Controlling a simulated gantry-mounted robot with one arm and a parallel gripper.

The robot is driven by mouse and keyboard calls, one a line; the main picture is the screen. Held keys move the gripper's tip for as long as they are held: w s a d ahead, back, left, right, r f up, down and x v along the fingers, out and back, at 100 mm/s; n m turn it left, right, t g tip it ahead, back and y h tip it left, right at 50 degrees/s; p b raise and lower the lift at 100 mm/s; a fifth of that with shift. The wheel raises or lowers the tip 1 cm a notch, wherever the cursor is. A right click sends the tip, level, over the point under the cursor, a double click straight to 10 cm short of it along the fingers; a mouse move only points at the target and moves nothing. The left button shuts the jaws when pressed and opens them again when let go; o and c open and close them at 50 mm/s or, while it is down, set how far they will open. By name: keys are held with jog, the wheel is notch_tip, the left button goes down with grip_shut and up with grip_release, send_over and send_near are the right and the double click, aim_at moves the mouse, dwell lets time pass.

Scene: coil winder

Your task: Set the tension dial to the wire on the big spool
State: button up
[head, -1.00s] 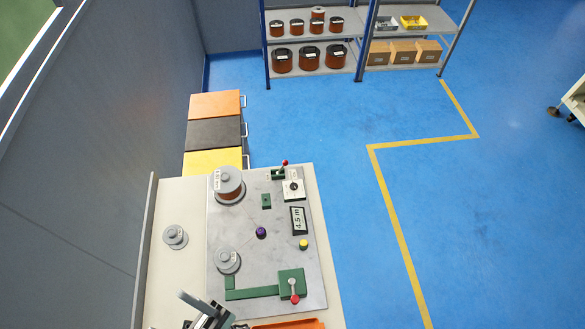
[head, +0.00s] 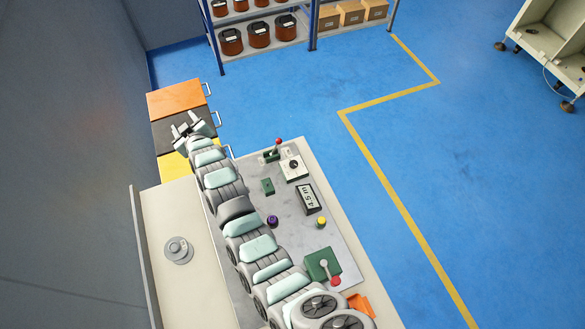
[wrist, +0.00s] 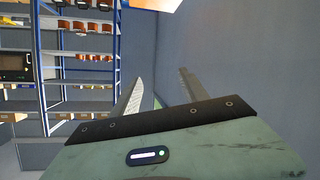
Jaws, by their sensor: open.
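The tension dial (head: 293,165) is a black knob on a white plate, near the far right corner of the winder's grey plate. Its markings are too small to read. The big spool with copper wire and a white label is hidden behind my arm in the head view. My gripper (head: 187,127) is open and empty, over the dark drawer unit beyond the bench's far edge, left of the dial and away from it. Its two fingers also show apart in the wrist view (wrist: 160,95), pointing toward a grey wall.
My arm lies along the plate's left side. A display reading 4.5 m (head: 308,199), a purple knob (head: 272,221), a yellow button (head: 321,222), a red-tipped lever (head: 278,143) and a green block with crank (head: 323,265) are uncovered. An empty spool (head: 178,250) stands left.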

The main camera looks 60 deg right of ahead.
jog(key=s+d+f+g+y+b, duration=0.2)
jog(key=s+d+f+g+b, duration=0.15)
jog(key=d+f, duration=0.35)
jog(key=n+g+y+b, duration=0.2)
jog(key=g+y+b, duration=0.3)
jog(key=g+b, duration=0.3)
send_over(294, 163)
jog(key=p, duration=0.1)
jog(key=f, duration=0.1)
jog(key=shift+g, duration=0.35)
notch_tip(294, 163, down, 11)
jog(key=shift+a+r+b, duration=0.15)
jog(key=shift+r+b, duration=0.05)
jog(key=shift+b, duration=0.15)
jog(key=shift+c, duration=0.5)
grip_shut()
